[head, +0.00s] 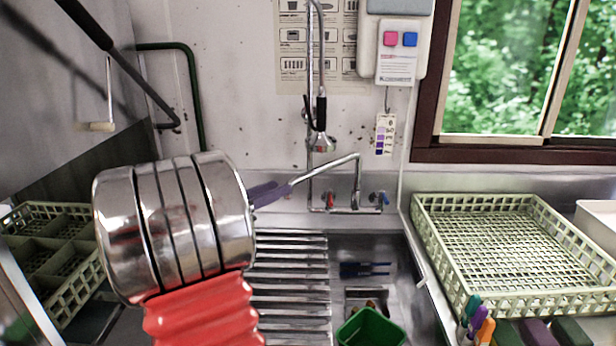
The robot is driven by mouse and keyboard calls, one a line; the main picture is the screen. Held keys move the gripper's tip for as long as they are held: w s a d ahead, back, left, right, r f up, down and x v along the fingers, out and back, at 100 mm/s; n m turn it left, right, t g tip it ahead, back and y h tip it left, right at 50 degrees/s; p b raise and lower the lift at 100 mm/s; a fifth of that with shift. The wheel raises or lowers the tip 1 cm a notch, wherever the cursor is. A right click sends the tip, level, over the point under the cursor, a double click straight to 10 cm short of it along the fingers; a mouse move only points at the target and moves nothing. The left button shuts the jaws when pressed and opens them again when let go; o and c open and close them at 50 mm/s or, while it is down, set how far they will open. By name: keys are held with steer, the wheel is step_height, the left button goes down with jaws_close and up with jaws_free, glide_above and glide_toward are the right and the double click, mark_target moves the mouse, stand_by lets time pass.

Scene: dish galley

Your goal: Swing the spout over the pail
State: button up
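The spout (325,168) is a thin chrome pipe. It rises from the wall tap between a red and a blue handle, bends, and slopes down to the left. The green pail (371,328) stands in the sink at the bottom of the picture, right of the spout's left end and partly cut off. My gripper (282,190) has purple fingers, close together, that meet the spout's left end. My arm hides the rest of the gripper. I cannot tell whether the fingers are closed around the pipe or only touch it.
A hanging spray hose (320,125) stands beside the spout. A ribbed drainboard (290,275) lies left of the sink. A pale green rack (422,228) is on the right counter, another rack (62,305) at far left. A dark-handled lever (85,22) hangs upper left.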

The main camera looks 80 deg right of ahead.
mark_target(308, 176)
steer(key=x, duration=1.2)
jaws_close()
stand_by(0.4)
